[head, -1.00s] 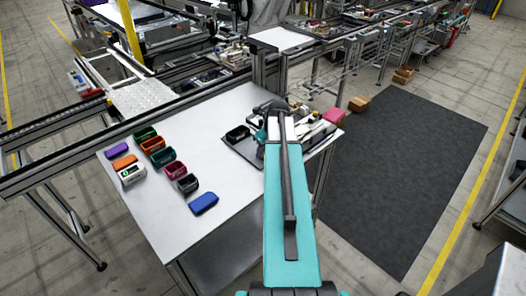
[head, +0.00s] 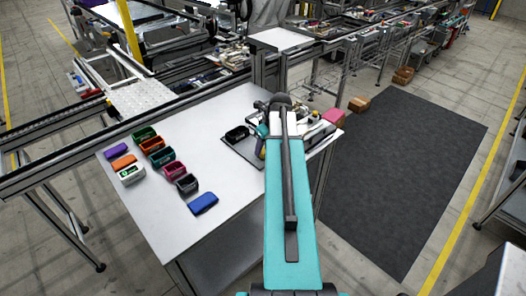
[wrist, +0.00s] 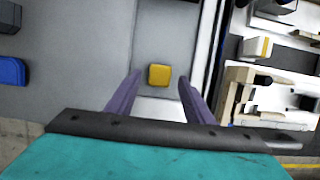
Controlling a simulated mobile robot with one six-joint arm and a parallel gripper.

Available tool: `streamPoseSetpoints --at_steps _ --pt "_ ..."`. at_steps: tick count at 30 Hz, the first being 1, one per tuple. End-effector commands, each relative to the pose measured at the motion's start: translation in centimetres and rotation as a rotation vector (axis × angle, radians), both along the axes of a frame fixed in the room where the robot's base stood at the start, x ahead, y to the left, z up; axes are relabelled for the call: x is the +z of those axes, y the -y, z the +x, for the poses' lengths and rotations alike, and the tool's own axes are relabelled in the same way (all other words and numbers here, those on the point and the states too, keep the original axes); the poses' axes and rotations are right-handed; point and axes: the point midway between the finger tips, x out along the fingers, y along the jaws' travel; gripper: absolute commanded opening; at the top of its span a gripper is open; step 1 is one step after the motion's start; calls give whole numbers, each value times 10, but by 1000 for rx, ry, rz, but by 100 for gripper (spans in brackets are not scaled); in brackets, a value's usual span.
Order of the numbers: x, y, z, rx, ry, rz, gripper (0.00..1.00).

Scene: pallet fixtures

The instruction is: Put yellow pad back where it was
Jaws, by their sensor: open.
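The yellow pad (wrist: 160,75) is a small, rounded square block. In the wrist view it lies on a grey surface, in line with the gap between my fingertips. My gripper (wrist: 160,78) is open, with one purple-grey finger on each side of the pad in the picture. I cannot tell how high the fingertips are above it, and I see no contact. In the head view my arm hides most of the gripper and the pad.
A blue block (head: 204,203) and several coloured containers, such as the pink one (head: 174,171), stand on the left of the white table (head: 215,115). A dark tray (head: 238,151) with a black container (head: 237,133) lies beside my arm. A pink block (head: 333,117) sits at the right edge.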

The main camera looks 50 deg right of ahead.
Motion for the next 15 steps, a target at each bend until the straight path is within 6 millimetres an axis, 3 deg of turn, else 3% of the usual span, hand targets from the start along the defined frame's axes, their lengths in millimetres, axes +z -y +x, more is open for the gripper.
streamPoseSetpoints --at_steps 15 --pt "51 -1 -16 -2 1 -2 47"
